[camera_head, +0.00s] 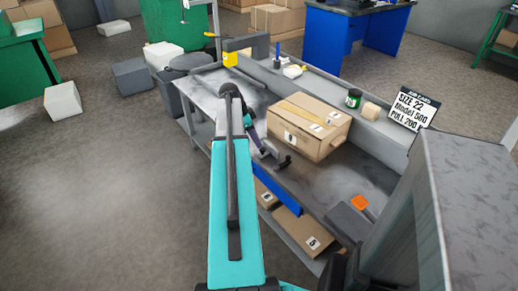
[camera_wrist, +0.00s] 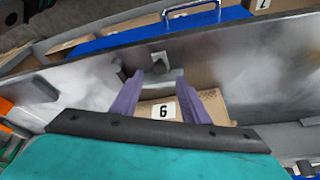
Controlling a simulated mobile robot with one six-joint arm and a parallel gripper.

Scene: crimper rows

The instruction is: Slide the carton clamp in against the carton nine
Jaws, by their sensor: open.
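A brown carton (camera_head: 318,148) with white number labels lies on the grey bench. In the wrist view a carton (camera_wrist: 212,103) shows behind my fingers; its label reads as 6 there, or 9 if upside down. A small dark knobbed piece (camera_head: 284,162), perhaps the carton clamp, sits on the bench beside the carton's near left side. A grey piece with a dark knob (camera_wrist: 158,58) shows just beyond my fingertips in the wrist view. My gripper (camera_wrist: 164,78) is open, its purple fingers apart with nothing visibly held. In the head view my arm partly hides the gripper (camera_head: 250,126).
A blue part with a metal handle (camera_wrist: 190,12) and more cartons show beyond the bench edge. Numbered cartons (camera_head: 296,229) lie on the lower shelf. A sign (camera_head: 412,107), a green jar (camera_head: 353,98) and a small block (camera_head: 371,111) stand on the raised back ledge.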

